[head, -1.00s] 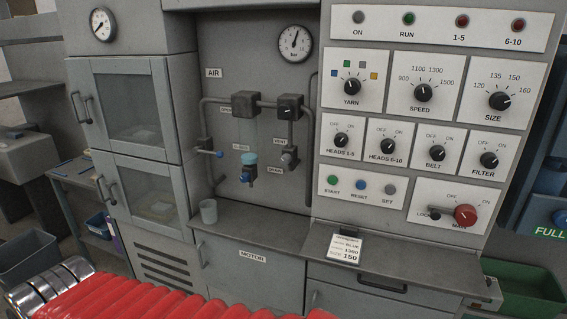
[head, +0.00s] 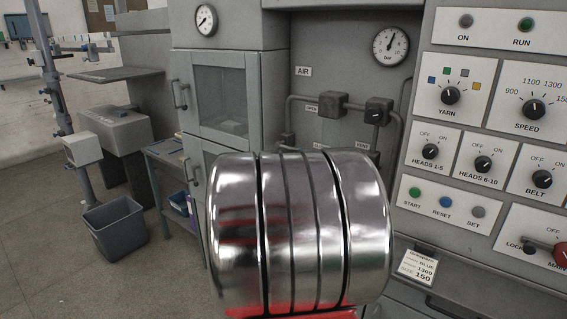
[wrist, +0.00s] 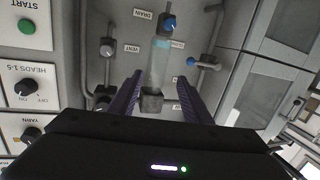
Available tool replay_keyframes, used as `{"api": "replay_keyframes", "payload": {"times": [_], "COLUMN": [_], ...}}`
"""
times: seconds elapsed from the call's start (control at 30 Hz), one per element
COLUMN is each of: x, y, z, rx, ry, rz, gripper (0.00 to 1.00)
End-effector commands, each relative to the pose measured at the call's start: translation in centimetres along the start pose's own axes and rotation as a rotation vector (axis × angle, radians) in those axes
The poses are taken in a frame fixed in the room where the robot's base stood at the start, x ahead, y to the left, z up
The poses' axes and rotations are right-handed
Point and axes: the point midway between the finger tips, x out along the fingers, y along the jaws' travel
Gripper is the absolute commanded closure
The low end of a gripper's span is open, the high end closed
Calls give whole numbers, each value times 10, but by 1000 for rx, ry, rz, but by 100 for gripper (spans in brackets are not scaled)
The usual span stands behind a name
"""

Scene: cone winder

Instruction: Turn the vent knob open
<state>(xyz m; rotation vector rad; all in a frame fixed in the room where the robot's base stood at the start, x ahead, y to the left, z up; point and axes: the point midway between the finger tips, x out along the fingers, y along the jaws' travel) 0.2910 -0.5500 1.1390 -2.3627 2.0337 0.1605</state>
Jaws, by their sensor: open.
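Between and past the fingertips is a clear filter bowl (wrist: 160,60) under a grey block (wrist: 151,97). The gripper looks empty. In the head view my shiny arm link hides the gripper, and the VENT label (head: 361,158) shows just above the link.
The switch panel (head: 450,95) is to the right in the head view. A grey bin (head: 115,235) stands on the floor at left.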

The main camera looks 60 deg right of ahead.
Motion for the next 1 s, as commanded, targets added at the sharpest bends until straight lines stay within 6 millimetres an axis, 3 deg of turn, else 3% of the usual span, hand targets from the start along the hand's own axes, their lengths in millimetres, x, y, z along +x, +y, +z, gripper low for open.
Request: {"api": "replay_keyframes", "payload": {"times": [0.03, 0.1, 0.23, 0.7, 1.0], "x": [13, 22, 29, 32, 61], "y": [29, 60, 94, 102, 111], "z": [5, 8, 11, 10, 9], "rx": [-10, -24, -44, -48, -49], "ry": [16, 38, 61, 67, 66], "rz": [80, 169, 267, 289, 290], "gripper": [56, 56, 56, 56, 56]}}
